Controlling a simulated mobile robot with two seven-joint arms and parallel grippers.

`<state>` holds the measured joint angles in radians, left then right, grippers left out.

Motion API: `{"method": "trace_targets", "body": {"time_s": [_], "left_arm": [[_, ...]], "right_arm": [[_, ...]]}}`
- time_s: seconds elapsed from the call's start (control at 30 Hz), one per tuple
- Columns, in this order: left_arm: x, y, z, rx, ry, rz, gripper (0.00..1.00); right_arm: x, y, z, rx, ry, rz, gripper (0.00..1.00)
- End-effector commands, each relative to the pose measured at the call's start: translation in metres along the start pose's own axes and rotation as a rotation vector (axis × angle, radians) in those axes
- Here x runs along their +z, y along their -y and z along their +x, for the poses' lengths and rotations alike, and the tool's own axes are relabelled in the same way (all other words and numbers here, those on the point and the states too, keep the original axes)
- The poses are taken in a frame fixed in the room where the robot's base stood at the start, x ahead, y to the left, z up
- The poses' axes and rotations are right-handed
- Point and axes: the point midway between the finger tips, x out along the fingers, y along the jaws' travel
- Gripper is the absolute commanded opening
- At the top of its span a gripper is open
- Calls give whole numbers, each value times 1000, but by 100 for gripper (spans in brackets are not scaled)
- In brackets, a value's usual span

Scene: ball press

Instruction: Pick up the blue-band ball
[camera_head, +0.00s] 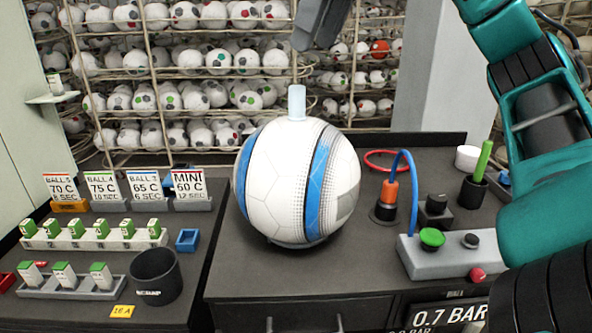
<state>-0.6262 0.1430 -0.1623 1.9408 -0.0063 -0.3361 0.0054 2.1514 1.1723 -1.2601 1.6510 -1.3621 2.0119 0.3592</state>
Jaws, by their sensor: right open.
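The blue-band ball (285,190) is large and white with two blue bands, dotted areas and a grey patch at its right. It rests on the dark workbench (260,283), with part of a thin base showing under it. A pale blue cylinder (297,103) stands upright at its top. My right gripper (318,25) is a dark grey shape at the top edge, above the ball and apart from it. It is open, with nothing seen in it; part of it is cut off by the frame. My left gripper is not in view.
Racks of balls (190,60) stand behind. On the right are a control box (450,255) with a green button, an orange fitting (388,195) with a blue hose, and a green-handled tool (482,160). On the left are a black cup (155,275), cards (105,186) and small holders.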

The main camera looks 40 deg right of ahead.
Motion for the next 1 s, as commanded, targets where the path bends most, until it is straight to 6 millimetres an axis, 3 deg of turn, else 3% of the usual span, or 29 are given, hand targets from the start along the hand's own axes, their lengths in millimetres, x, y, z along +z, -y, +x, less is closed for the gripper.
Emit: {"method": "trace_targets", "body": {"time_s": [0.37, 0.47, 0.73, 0.9, 1.0], "left_arm": [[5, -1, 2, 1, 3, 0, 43], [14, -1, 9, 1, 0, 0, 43], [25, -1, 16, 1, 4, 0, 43], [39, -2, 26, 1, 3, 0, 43], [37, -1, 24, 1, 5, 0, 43]], "right_arm": [[0, 0, 34, 2, -2, 0, 57], [-2, 0, 52, 3, -1, 0, 57], [-1, -1, 69, 2, 1, -1, 57], [-2, -2, 97, 4, 0, -1, 57], [-1, -1, 105, 1, 0, 1, 57]]}}
